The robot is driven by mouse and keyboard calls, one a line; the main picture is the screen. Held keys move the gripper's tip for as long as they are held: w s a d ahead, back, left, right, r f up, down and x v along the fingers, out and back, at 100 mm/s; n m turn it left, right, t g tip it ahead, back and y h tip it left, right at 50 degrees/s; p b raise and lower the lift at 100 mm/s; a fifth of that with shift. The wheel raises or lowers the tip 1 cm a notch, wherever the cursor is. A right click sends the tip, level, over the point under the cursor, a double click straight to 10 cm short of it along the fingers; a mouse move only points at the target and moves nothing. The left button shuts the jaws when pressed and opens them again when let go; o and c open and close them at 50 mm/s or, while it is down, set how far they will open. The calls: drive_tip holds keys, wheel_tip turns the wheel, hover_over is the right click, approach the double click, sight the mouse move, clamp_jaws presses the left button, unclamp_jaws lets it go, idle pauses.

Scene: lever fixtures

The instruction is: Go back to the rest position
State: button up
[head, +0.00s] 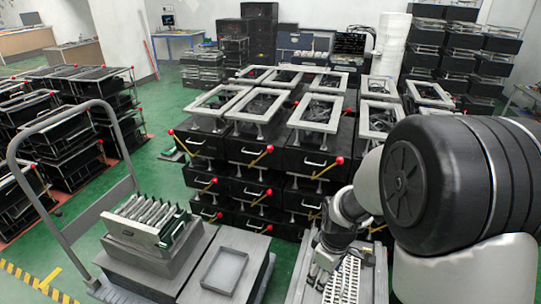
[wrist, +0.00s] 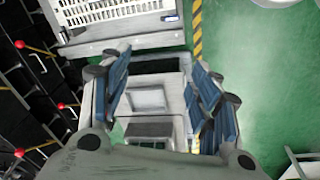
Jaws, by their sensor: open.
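My gripper (head: 318,276) is at the lower right of the head view, hanging down at the end of my arm, beside a white slotted tray (head: 342,284). In the wrist view my gripper (wrist: 162,92) has its two blue-padded fingers wide apart, with nothing held between them. Through the gap a pale flat tray shows, apart from the fingers. The black lever fixtures (head: 312,160), with red-knobbed levers, stand stacked behind my gripper in the head view. Their red knobs show along the left edge of the wrist view.
A grey cart (head: 190,262) at the lower left carries a rack of parts (head: 150,222) and an empty grey tray (head: 224,270). More stacked fixtures (head: 75,125) stand at the left. Green floor with a yellow-black stripe (wrist: 197,30) is open at the right of the wrist view.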

drive_tip(key=s+r+m+t, duration=0.2)
drive_tip(key=s+r+m, duration=0.45)
drive_tip(key=r, duration=0.75)
drive_tip(key=s+r+m+t, duration=0.1)
drive_tip(key=s+r+m, duration=0.2)
drive_tip(key=s, duration=1.1)
wheel_tip(320, 180, up, 4)
drive_tip(key=shift+s+f, duration=0.1)
drive_tip(key=shift+s, duration=0.15)
drive_tip(key=shift+w+a+m, duration=0.1)
drive_tip(key=shift+w+m, duration=0.05)
drive_tip(key=shift+m, duration=0.1)
